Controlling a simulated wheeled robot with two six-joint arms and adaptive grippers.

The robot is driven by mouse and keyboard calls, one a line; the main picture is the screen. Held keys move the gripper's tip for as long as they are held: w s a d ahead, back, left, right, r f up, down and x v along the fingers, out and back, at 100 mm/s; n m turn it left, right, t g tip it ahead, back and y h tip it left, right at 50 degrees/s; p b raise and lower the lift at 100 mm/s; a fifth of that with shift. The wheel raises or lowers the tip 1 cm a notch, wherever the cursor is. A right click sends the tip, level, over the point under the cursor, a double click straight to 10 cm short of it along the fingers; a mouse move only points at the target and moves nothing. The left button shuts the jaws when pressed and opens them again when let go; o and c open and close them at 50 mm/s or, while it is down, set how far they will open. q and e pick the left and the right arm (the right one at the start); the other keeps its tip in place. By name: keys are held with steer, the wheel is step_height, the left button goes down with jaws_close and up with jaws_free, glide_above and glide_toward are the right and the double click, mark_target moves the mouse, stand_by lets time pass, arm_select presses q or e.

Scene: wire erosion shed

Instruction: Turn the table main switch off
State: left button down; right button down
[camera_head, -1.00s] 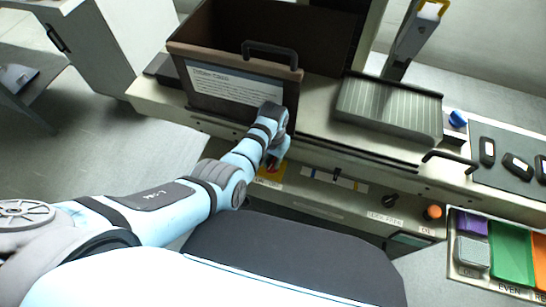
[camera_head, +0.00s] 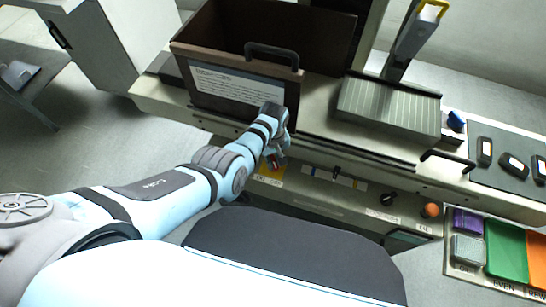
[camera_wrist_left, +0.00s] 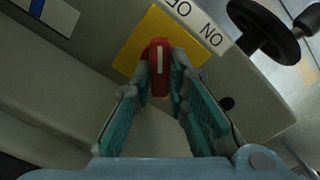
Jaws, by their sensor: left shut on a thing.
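The table main switch is a red handle (camera_wrist_left: 158,82) with a white line, on a yellow plate (camera_wrist_left: 134,47). A label strip (camera_wrist_left: 197,26) beside the plate reads ON and OFF, upside down in the left wrist view. My left gripper (camera_wrist_left: 161,73) is shut on the red handle, one finger on each side. The handle's white line runs nearly straight up and down there. In the head view my left gripper (camera_head: 275,155) is at the machine's front panel, below the brown bin, and the yellow plate (camera_head: 268,180) shows partly. My right gripper is not in view.
A brown bin (camera_head: 235,100) stands on the ledge just above my left wrist. A black handwheel (camera_wrist_left: 262,28) sits close to the switch. A black knob (camera_head: 388,199) and an orange button (camera_head: 430,210) are farther right on the panel.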

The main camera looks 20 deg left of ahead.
mark_target(274, 162)
arm_select(q)
steer(key=shift+s+f+n, duration=0.2)
steer(key=shift+s+n, duration=0.1)
steer(key=shift+n, duration=0.3)
steer(key=shift+d, duration=0.1)
steer(key=c, duration=1.6)
jaws_free()
steer(key=shift+r, duration=0.1)
steer(key=shift+o, duration=0.2)
steer(key=shift+w, duration=0.1)
steer(key=shift+r, duration=0.15)
steer(key=shift+w+r, duration=0.15)
steer(key=shift+r, duration=0.1)
step_height(274, 162, up, 11)
steer(key=shift+r, duration=0.15)
